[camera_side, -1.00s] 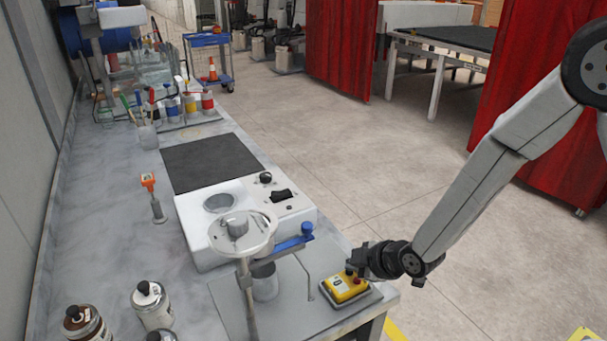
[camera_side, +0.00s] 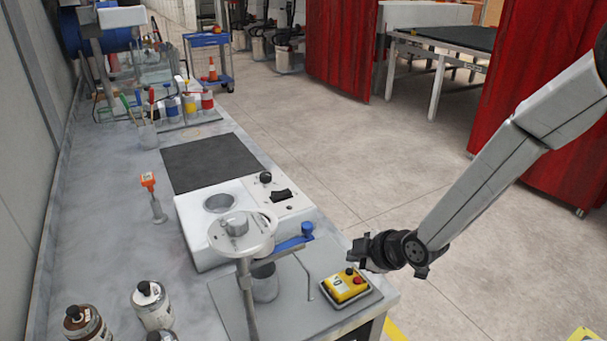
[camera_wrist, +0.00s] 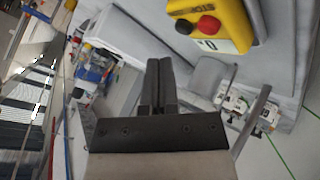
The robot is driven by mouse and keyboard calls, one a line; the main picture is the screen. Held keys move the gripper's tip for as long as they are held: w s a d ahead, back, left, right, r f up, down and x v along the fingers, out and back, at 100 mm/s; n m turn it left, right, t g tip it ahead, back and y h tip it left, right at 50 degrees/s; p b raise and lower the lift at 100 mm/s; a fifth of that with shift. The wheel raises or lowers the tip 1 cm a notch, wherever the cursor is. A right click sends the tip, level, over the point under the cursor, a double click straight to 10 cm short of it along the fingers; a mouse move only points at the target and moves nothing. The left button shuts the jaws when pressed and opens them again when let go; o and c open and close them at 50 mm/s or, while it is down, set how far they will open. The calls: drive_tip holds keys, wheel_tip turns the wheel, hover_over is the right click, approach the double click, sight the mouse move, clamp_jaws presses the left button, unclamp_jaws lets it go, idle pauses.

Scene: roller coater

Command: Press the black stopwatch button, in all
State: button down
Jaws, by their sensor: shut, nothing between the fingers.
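The yellow stopwatch box (camera_side: 346,286) sits in a grey tray at the front right corner of the bench. Its black button (camera_side: 349,271) and red button (camera_side: 359,282) both show in the side view. In the wrist view the stopwatch (camera_wrist: 235,15) is at the top right, with the black button (camera_wrist: 184,27) left of the red button (camera_wrist: 208,25) and a white display reading that looks like 0. My gripper (camera_side: 353,260) is shut and empty, just above and behind the black button, apart from it. Its closed fingers (camera_wrist: 160,68) show in the wrist view.
A white machine (camera_side: 250,215) with a round metal head and blue lever (camera_side: 295,241) stands left of the stopwatch. Bottles (camera_side: 152,305) stand at the front left. Open floor lies right of the bench.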

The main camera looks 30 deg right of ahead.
drive_tip(key=shift+r, duration=1.95)
drive_tip(key=shift+s+d, duration=0.1)
drive_tip(key=s+d+m+g+h, duration=0.1)
drive_tip(key=s+d+m+g, duration=0.5)
drive_tip(key=s+d+m, duration=0.5)
drive_tip(key=shift+s+d+f+h, duration=0.15)
drive_tip(key=shift+s+d+h, duration=0.25)
drive_tip(key=shift+s+d, duration=0.55)
drive_tip(key=shift+w, duration=0.15)
